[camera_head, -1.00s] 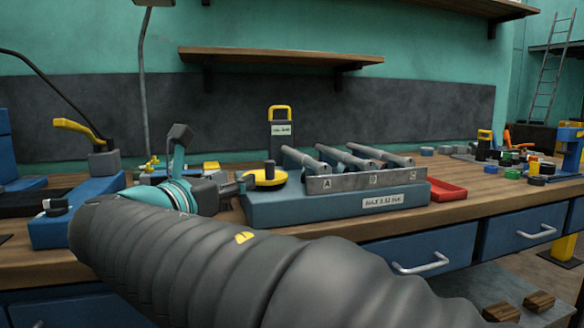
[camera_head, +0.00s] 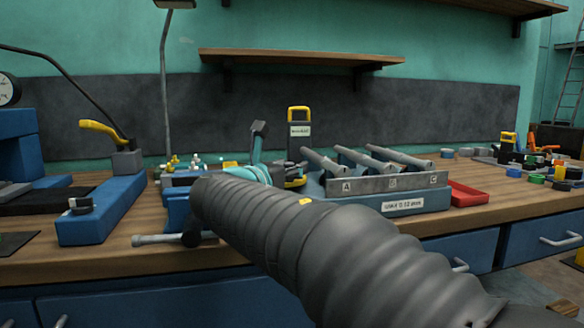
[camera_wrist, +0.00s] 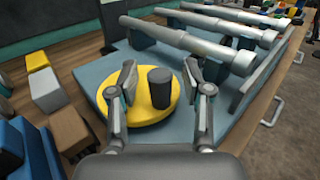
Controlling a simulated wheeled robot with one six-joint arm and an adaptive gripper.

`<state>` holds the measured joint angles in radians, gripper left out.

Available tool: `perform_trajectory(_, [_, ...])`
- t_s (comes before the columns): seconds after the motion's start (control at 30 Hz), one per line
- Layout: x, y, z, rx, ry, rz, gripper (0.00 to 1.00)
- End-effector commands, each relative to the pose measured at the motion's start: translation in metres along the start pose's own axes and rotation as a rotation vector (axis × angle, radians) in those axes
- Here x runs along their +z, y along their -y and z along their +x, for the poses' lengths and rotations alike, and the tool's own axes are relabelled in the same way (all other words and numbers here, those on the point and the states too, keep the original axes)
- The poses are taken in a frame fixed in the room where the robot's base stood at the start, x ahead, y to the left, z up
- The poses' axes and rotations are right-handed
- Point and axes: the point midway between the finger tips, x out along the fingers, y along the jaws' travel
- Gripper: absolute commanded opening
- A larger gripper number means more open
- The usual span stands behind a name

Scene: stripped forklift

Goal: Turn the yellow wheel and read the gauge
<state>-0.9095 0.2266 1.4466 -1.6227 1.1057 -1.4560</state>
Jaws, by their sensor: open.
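The yellow wheel (camera_wrist: 146,108) is a flat disc lying on a blue block, with a dark upright knob (camera_wrist: 160,88) on it. My gripper (camera_wrist: 160,72) is open in the wrist view. One finger is left of the knob and the other right of it, with gaps on both sides. In the head view, only a sliver of the yellow wheel (camera_head: 295,184) shows; my arm and wrist hide the rest. The gauge (camera_head: 8,90) is a white round dial, cut off at the left edge. Its reading is too small to tell.
On the blue block (camera_head: 400,204), grey cylinders rest in a rack (camera_head: 365,185) marked with letters, right of the wheel. A red tray (camera_head: 467,195) stands beyond it. A blue fixture with a yellow lever (camera_head: 103,130) is at left. Small blocks (camera_wrist: 45,90) lie left of the wheel.

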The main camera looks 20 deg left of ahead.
Motion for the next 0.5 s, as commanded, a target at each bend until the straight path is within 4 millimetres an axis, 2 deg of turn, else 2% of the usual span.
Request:
perform_trajectory(0.27, [-0.0001,-0.0001,0.0017,0.001,0.000,0.000,0.49])
perform_trajectory(0.3, [-0.0001,0.0000,0.0017,0.000,0.000,0.000,0.44])
perform_trajectory(0.47, [-0.0002,0.0000,0.0016,0.000,0.000,0.000,0.04])
perform_trajectory(0.5, [-0.0002,0.0000,0.0016,0.000,0.000,0.000,0.00])
